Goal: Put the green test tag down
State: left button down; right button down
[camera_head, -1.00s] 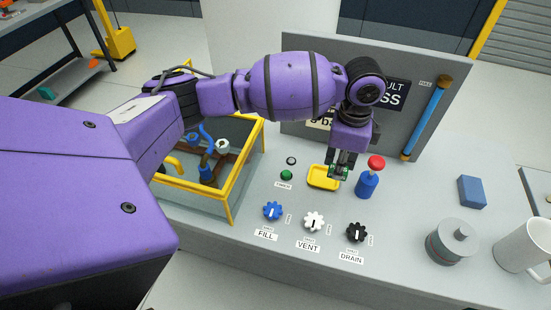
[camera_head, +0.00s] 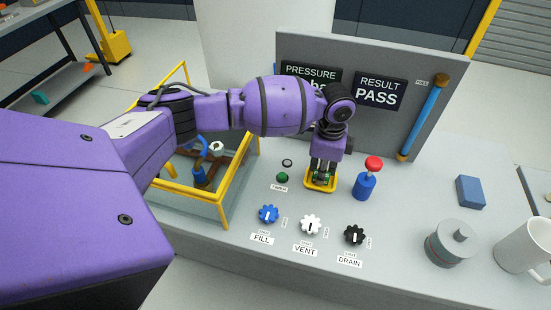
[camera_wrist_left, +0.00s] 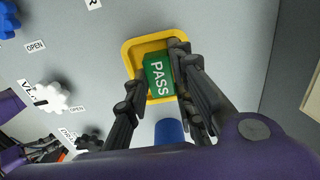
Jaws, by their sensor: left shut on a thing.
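The green test tag (camera_wrist_left: 158,75) shows the word PASS in white in the left wrist view. My left gripper (camera_head: 321,179) is shut on it, with a finger at each side of the tag. The gripper points down over the shallow yellow tray (camera_head: 319,190) on the grey bench. In the left wrist view, the tag lies within the outline of the yellow tray (camera_wrist_left: 151,44). I cannot tell whether the tag touches the tray floor. In the head view the fingers hide most of the tag.
A blue post with a red knob (camera_head: 373,164) stands close right of the tray. The blue FILL (camera_head: 268,214), white VENT (camera_head: 311,224) and black DRAIN (camera_head: 354,235) knobs sit in front. A panel (camera_head: 380,92) reading RESULT PASS stands behind. A yellow-framed tank (camera_head: 223,185) is left.

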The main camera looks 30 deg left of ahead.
pick_arm(q)
jog(key=shift+f, duration=0.1)
jog(key=c, duration=1.5)
grip_release()
jog(key=shift+w, duration=0.1)
notch_tip(320, 180, up, 12)
jog(key=shift+r+p, duration=0.2)
jog(key=shift+p, duration=0.2)
